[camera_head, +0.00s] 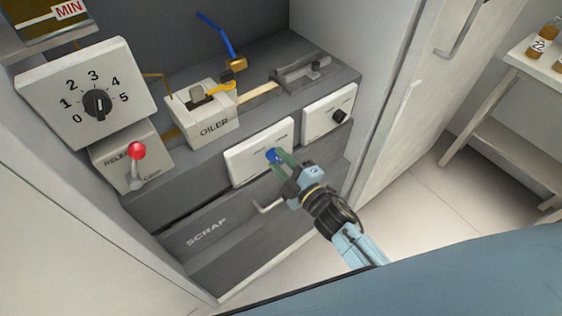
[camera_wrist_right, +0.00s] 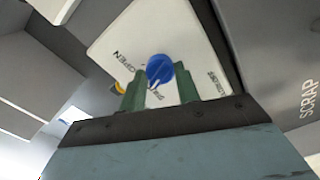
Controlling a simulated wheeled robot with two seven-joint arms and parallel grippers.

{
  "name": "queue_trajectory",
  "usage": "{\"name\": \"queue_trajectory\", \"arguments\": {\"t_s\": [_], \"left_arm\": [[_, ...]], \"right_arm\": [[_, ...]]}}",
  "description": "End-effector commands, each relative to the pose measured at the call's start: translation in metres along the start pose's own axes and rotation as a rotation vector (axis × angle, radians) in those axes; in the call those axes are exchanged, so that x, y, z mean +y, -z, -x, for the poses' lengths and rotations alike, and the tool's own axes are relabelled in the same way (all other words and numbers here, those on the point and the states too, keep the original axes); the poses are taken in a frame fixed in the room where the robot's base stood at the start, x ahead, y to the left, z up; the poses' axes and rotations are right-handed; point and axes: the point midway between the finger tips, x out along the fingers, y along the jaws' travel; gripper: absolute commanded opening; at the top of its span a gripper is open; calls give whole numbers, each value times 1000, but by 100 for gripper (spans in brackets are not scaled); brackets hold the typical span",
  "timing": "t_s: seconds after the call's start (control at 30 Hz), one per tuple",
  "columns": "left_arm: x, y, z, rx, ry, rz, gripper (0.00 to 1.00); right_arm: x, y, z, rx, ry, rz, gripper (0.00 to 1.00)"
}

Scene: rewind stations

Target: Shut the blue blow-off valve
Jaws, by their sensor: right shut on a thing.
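A blue knob (camera_head: 270,155) sits on a white panel (camera_head: 246,165) in the grey cabinet front. My right gripper (camera_head: 279,158) reaches it from the lower right and is shut on it. In the right wrist view the blue knob (camera_wrist_right: 160,69) shows between the two green fingers, with OPEN printed on the panel beside it; the other lettering is too small to read surely. Behind, a long blue lever (camera_head: 218,36) stands up from a brass valve body (camera_head: 236,64), with no gripper near it. My left gripper is not in view.
The OILER box (camera_head: 205,118), dial box (camera_head: 88,95) and red-tipped lever (camera_head: 137,151) stand left. A white door (camera_head: 405,110) stands right.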

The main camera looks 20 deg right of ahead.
Motion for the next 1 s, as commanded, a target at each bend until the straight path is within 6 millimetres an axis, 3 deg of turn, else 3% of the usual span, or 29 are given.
{"name": "queue_trajectory", "arguments": {"t_s": [0.5, 1.0], "left_arm": [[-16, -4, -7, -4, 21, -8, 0], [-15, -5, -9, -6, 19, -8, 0]], "right_arm": [[0, 0, 0, 1, -1, 360, 9], [0, 0, 0, 1, 0, 441, 9]]}}
